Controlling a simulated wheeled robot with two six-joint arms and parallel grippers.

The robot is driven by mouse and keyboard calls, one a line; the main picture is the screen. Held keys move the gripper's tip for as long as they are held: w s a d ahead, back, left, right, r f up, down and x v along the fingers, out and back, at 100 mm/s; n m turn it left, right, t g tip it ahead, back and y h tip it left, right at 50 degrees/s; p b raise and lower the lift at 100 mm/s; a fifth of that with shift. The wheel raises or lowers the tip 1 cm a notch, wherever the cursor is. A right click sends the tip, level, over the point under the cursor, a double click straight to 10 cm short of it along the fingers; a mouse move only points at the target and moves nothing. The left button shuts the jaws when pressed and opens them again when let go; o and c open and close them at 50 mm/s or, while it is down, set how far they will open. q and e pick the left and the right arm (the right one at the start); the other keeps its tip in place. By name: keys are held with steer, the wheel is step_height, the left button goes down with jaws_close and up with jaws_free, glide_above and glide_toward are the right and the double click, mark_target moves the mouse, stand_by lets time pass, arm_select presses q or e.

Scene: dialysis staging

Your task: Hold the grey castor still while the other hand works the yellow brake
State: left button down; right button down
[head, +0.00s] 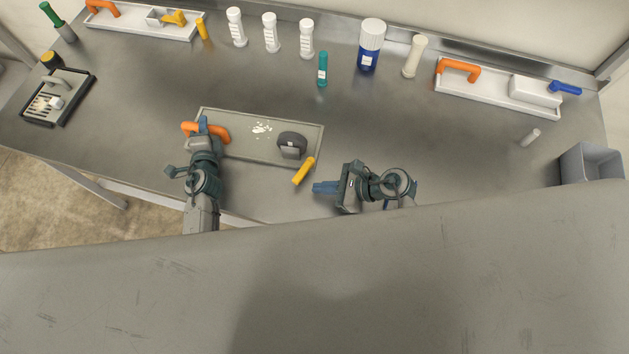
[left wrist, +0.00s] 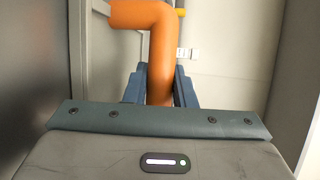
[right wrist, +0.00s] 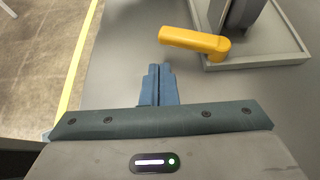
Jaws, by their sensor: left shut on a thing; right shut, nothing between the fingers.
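The grey castor (head: 292,143) sits at the right part of a shallow grey tray (head: 250,153); its lower part shows in the right wrist view (right wrist: 242,12). The yellow brake (head: 303,172) is a lever at the tray's front right corner, sticking out over the rim; it also shows in the right wrist view (right wrist: 195,40). My left gripper (head: 203,124) is shut on the orange handle (head: 219,135) at the tray's left end, seen close in the left wrist view (left wrist: 157,45). My right gripper (head: 322,187) is shut and empty, just in front of the brake and apart from it.
White pieces (head: 261,128) lie on the tray. White bottles (head: 270,33), a teal tube (head: 322,70) and a blue-and-white bottle (head: 371,45) stand behind. A white tray (head: 490,93) and a grey bin (head: 590,163) are at right.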

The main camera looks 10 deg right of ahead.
steer(key=s+d+r, duration=0.1)
steer(key=s+d, duration=0.1)
steer(key=s+d+r, duration=0.2)
steer(key=d, duration=0.1)
steer(key=s+d+r, duration=0.2)
steer(key=shift+s+d, duration=0.25)
arm_select(q)
steer(key=c, duration=0.9)
jaws_free()
steer(key=shift+s, duration=0.1)
steer(key=shift+s+d+r, duration=0.1)
steer(key=shift+s+r, duration=0.05)
steer(key=shift+s, duration=0.45)
steer(key=shift+s+r, duration=0.1)
steer(key=shift+s, duration=0.45)
arm_select(e)
steer(key=shift+r, duration=0.15)
arm_select(q)
steer(key=shift+s+d+r, duration=0.1)
steer(key=shift+s+r, duration=0.05)
steer(key=shift+s, duration=0.75)
steer(key=shift+s+d+r, duration=0.1)
steer(key=shift+s+r, duration=0.1)
steer(key=shift+s, duration=0.7)
steer(key=shift+s+r, duration=0.15)
steer(key=shift+s, duration=0.75)
arm_select(e)
steer(key=shift+r, duration=0.1)
